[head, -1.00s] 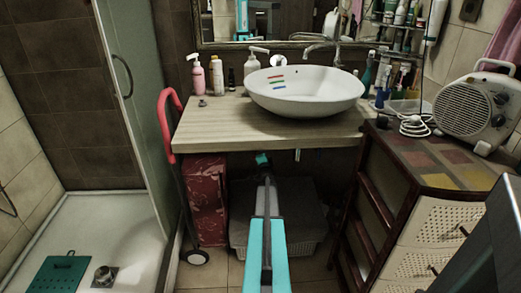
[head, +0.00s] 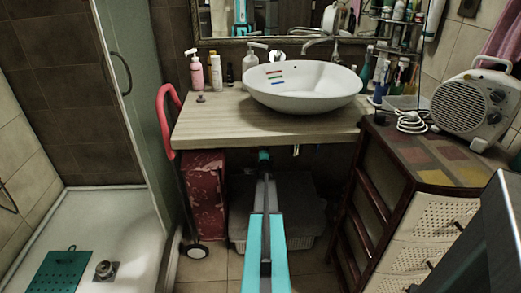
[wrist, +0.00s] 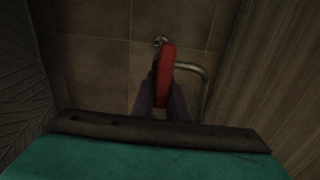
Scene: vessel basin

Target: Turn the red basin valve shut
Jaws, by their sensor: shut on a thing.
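The red basin valve handle (wrist: 167,68) shows in the wrist view as a long red bar, standing close to upright in the picture. My gripper (wrist: 165,100) is shut on it, with a dark finger on each side of its lower part. In the head view my gripper (head: 263,157) is under the counter below the basin, and the valve is hidden there. A metal fitting (wrist: 160,41) sits on the tiled wall just above the handle, and a bent metal pipe (wrist: 203,82) runs to its right.
The wooden counter (head: 220,122) with the white basin (head: 305,100) is above my gripper. A red patterned box (head: 206,200) and a grey basket (head: 300,235) stand beneath it. A dark-framed drawer unit (head: 425,230) is on the right, and a red-handled trolley (head: 168,120) on the left.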

